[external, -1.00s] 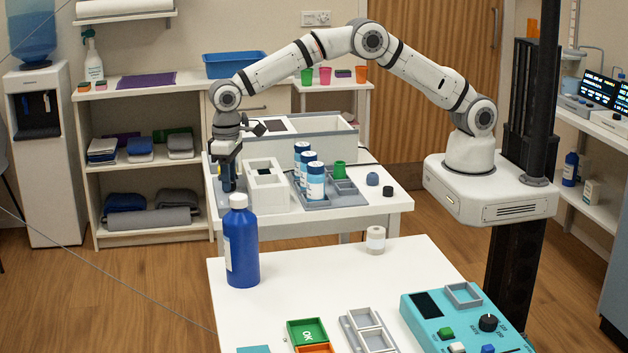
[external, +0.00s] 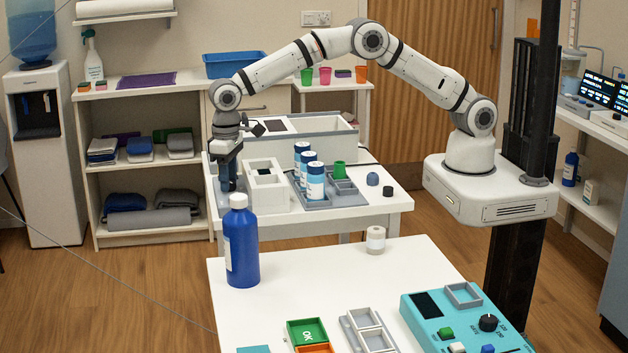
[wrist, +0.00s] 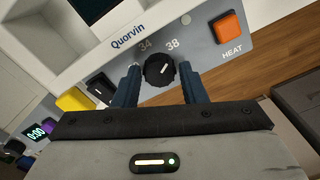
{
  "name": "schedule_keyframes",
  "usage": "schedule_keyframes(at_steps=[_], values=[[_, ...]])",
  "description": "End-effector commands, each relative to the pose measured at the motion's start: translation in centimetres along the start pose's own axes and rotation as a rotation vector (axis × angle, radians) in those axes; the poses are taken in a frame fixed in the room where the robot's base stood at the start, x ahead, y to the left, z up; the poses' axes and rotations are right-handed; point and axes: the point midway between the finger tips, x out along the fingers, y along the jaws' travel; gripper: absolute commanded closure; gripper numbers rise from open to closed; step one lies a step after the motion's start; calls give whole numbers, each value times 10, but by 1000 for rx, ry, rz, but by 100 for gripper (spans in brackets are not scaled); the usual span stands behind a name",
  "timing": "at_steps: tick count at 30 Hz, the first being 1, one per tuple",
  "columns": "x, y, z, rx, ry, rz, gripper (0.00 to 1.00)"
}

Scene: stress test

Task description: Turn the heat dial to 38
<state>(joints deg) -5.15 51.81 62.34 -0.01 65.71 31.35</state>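The heat dial (wrist: 159,70) is a round black knob with a white mark, on the blue-grey panel of the white Quorvin device (wrist: 84,43). The printed numbers 34 and 38 stand above it, 34 on the left and 38 on the right. The white mark slants toward the upper right; its exact setting is hard to read. My gripper (wrist: 160,73) has one finger on each side of the dial, with small gaps visible. In the external view my gripper (external: 228,186) points down beside the white device (external: 267,190), and the dial is hidden.
An orange HEAT button (wrist: 227,26) is right of the dial; a second black knob (wrist: 100,88) and a yellow button (wrist: 76,99) are left. Blue-white bottles (external: 316,182) stand in a grey tray right of the device. A blue bottle (external: 241,245) stands on the front table.

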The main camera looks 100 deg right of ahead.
Motion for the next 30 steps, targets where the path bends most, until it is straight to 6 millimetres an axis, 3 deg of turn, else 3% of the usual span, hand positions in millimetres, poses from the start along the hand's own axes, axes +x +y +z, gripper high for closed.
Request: schedule_keyframes(at_steps=[5,16,30], values=[[-13,0,-1,0,2,-2,62],[-70,0,0,0,1,-1,62],[-81,1,1,-2,2,-1,62]])
